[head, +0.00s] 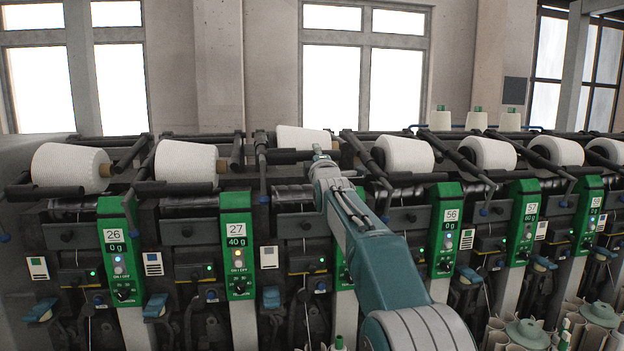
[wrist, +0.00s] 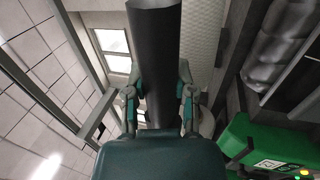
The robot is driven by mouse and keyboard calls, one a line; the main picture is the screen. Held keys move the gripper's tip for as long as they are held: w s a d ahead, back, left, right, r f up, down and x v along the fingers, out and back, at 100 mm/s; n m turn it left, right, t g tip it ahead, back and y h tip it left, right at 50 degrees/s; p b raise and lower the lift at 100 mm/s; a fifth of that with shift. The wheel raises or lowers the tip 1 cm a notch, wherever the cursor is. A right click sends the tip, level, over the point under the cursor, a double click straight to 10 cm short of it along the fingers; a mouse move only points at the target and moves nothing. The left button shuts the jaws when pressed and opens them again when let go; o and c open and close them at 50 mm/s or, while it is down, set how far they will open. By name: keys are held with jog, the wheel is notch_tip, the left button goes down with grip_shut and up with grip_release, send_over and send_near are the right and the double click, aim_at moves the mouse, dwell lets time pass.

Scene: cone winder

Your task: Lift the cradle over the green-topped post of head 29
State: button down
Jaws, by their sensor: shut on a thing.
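My gripper (head: 318,158) is at the head just right of the one marked 27, in front of a white yarn cone (head: 302,138). It is shut on a dark round bar (wrist: 155,50), apparently the cradle's handle, which runs between both fingers in the wrist view. The bar (head: 288,156) also shows left of my gripper in the head view. The green-topped post (head: 342,272) of this head is mostly hidden behind my arm, so its number cannot be read. A green post top (wrist: 255,140) shows at lower right in the wrist view.
Posts marked 26 (head: 117,250) and 27 (head: 237,245) stand to the left. More numbered posts (head: 447,230) stand to the right. White cones (head: 186,161) on dark cradles line both sides closely. Windows and wall lie behind; open space lies above the machine.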

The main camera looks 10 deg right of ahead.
jog(key=shift+d+r, duration=0.2)
jog(key=shift+r, duration=0.2)
jog(key=shift+c, duration=2.2)
grip_release()
jog(key=shift+s+a, duration=0.1)
jog(key=shift+a, duration=0.05)
jog(key=shift+s+a+f, duration=0.15)
jog(key=shift+s, duration=0.35)
jog(key=v, duration=1.1)
jog(key=shift+d+f, duration=0.2)
jog(key=shift+d, duration=0.05)
